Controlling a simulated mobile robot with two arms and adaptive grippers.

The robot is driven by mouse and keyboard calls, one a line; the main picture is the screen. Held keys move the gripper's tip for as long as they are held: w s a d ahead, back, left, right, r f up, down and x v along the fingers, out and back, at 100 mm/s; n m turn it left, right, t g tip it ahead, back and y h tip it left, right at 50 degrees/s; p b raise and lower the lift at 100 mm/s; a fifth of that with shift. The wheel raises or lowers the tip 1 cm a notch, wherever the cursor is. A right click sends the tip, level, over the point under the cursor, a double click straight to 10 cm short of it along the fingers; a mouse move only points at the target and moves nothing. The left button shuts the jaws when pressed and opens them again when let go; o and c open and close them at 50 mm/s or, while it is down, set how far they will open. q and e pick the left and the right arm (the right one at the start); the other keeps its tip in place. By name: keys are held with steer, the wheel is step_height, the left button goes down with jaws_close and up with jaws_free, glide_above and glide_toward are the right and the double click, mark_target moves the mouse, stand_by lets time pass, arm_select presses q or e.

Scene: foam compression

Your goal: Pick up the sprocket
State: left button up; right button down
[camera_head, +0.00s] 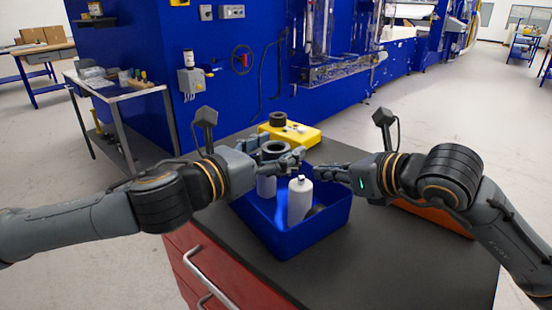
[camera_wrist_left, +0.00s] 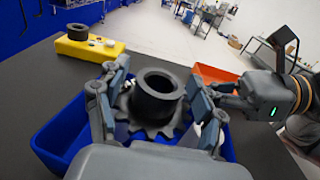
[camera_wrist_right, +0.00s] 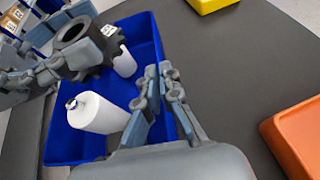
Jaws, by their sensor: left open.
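The sprocket (camera_wrist_left: 155,95) is dark grey, with a round hollow hub on top and a toothed flange below. In the left wrist view it is between the two fingers of my left gripper (camera_wrist_left: 160,88), which is open. I cannot tell whether the fingers touch it. In the head view the sprocket (camera_head: 274,149) is above the left part of the blue bin (camera_head: 290,243). In the right wrist view it shows (camera_wrist_right: 88,48) at the upper left.
A white bottle (camera_head: 299,203) stands in the bin, and a second white container (camera_wrist_right: 124,63) is near the sprocket. A yellow block (camera_head: 298,133) with small parts is behind the bin. An orange bin (camera_wrist_right: 297,135) is to the right. The dark tabletop (camera_head: 375,255) in front is clear.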

arm_select(q)
steer(key=shift+c, duration=0.4)
jaws_close()
steer(key=shift+r, duration=0.15)
step_height(320, 180, up, 12)
steer(key=w+a+n+t+y, duration=0.2)
steer(key=n+t+y, duration=0.15)
steer(key=y, duration=0.25)
steer(key=shift+n, duration=0.65)
step_height(320, 180, down, 10)
steer(key=shift+w+r, duration=0.15)
